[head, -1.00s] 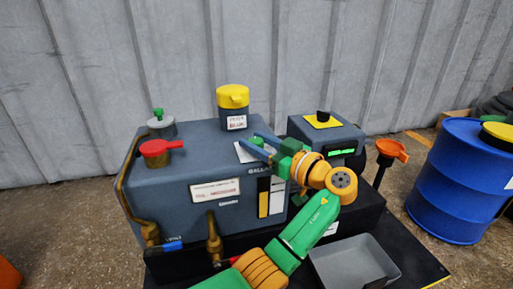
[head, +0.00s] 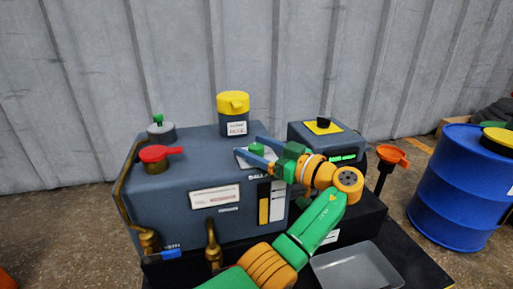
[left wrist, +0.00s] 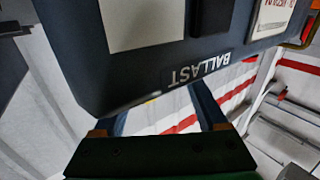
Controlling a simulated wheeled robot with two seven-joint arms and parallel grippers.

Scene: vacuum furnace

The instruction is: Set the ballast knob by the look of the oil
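The green ballast knob (head: 257,149) sits on a pale plate on top of the grey pump housing (head: 165,195), above the "BALLAST" lettering. My left gripper (head: 250,146) has its two blue fingers apart, one on each side of the knob in the head view; I cannot tell whether they touch it. In the left wrist view the fingers (left wrist: 160,115) are also spread, beside the lettered housing edge, and the knob is not visible. The oil sight panel (head: 264,205) on the front shows an amber strip with a pale part above and a dark strip beside it. My right gripper is not in view.
A red lever (head: 158,153), a yellow cap (head: 233,102) and a small green-topped fitting (head: 159,122) stand on the housing. A grey box (head: 325,140) with a black knob stands to the right. A grey tray (head: 357,268), orange funnel (head: 391,155) and blue drum (head: 452,190) lie further right.

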